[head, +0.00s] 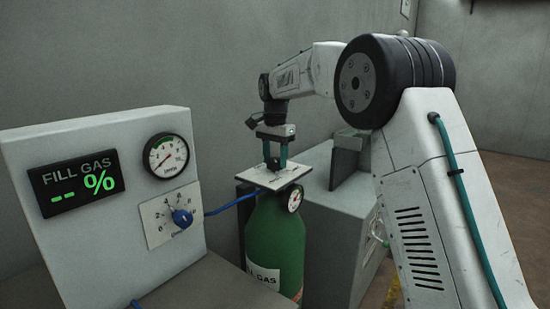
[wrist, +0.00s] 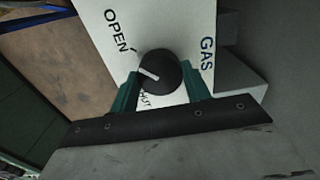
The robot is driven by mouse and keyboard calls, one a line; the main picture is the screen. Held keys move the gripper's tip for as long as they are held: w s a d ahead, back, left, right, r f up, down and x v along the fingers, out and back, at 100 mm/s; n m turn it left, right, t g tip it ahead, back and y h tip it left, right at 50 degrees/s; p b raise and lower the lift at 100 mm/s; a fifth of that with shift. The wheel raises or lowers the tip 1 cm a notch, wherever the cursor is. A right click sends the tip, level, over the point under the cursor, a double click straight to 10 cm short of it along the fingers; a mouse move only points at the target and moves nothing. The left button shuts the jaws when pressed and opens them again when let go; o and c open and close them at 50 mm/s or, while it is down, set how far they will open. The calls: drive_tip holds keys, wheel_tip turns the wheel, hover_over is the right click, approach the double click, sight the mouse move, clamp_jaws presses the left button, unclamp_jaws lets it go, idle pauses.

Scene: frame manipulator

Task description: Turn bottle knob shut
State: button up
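The bottle knob (wrist: 158,70) is black and round with a white pointer line. It sits on a white plate (wrist: 175,22) marked OPEN, SHUT and GAS. The pointer faces left, between OPEN and SHUT. My gripper (wrist: 160,76) has one teal finger on each side of the knob, and both tips appear to touch it.
A grey panel (head: 100,225) on the left has a "FILL GAS -- %" display (head: 76,182), a round gauge (head: 166,156) and a blue knob (head: 182,218). A blue hose (head: 232,203) runs towards the bottle. A grey box (head: 335,225) stands right behind the bottle.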

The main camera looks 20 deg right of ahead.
drive_tip(key=c, duration=0.3)
drive_tip(key=n, duration=0.3)
drive_tip(key=shift+n, duration=0.4)
drive_tip(key=n, duration=0.4)
drive_tip(key=shift+r+n, duration=0.1)
drive_tip(key=shift+n, duration=0.2)
drive_tip(key=n, duration=0.5)
drive_tip(key=shift+n, duration=2.3)
